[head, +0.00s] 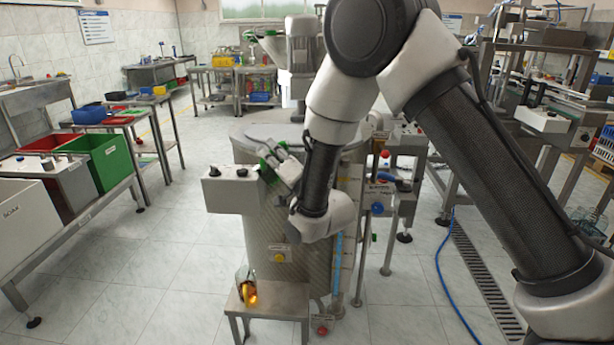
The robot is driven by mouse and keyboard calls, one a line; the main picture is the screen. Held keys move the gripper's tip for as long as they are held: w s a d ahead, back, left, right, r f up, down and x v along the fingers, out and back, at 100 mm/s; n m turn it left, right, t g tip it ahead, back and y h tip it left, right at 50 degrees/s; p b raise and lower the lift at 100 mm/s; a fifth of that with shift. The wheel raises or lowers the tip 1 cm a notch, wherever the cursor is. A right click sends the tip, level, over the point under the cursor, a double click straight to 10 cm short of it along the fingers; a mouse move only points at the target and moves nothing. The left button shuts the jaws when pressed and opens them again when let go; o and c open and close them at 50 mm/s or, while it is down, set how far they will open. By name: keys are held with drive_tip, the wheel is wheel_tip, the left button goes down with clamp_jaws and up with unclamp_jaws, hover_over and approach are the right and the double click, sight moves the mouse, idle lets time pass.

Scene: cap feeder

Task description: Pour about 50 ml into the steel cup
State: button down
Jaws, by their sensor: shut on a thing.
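My gripper (270,160) is at the upper front of a large steel drum-shaped vessel (270,235), just right of a grey control box (229,190). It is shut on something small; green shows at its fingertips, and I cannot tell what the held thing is. A low steel stand (278,300) is in front of the vessel, below my gripper. On its left end is a small container (247,288) with a bright yellow-orange patch. I cannot make out a steel cup with certainty.
Green and white bins (104,158) stand on a bench at the left. Steel frames and a conveyor (545,120) are at the right. A blue hose (447,270) and a floor drain (484,275) lie at the right. The tiled floor at the left front is clear.

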sight(279, 143)
drive_tip(key=shift+w+d+r+m+t, duration=0.1)
drive_tip(key=shift+d+r+m+t, duration=0.1)
drive_tip(key=shift+r+m, duration=0.25)
drive_tip(key=shift+w+d+r+m+t, duration=0.15)
drive_tip(key=shift+r+m, duration=0.15)
drive_tip(key=shift+m, duration=0.25)
drive_tip(key=shift+s+d, duration=0.15)
drive_tip(key=shift+s+d, duration=0.15)
drive_tip(key=shift+r, duration=0.1)
drive_tip(key=shift+d+r+m+t+h, duration=0.35)
drive_tip(key=shift+d+r+m+h, duration=0.1)
drive_tip(key=shift+m, duration=0.45)
idle(0.9)
drive_tip(key=shift+s+a+f+n+g+y, duration=0.25)
drive_tip(key=shift+a+f+n+g, duration=0.3)
drive_tip(key=shift+n, duration=0.7)
drive_tip(key=shift+s+a+f+n+g+y, duration=0.15)
drive_tip(key=shift+a+f+n+g+y, duration=0.2)
drive_tip(key=shift+f+n, duration=0.7)
drive_tip(key=shift+s+a+f+n+g+y, duration=0.2)
drive_tip(key=shift+a+f+n+g, duration=0.25)
drive_tip(key=shift+n, duration=1.05)
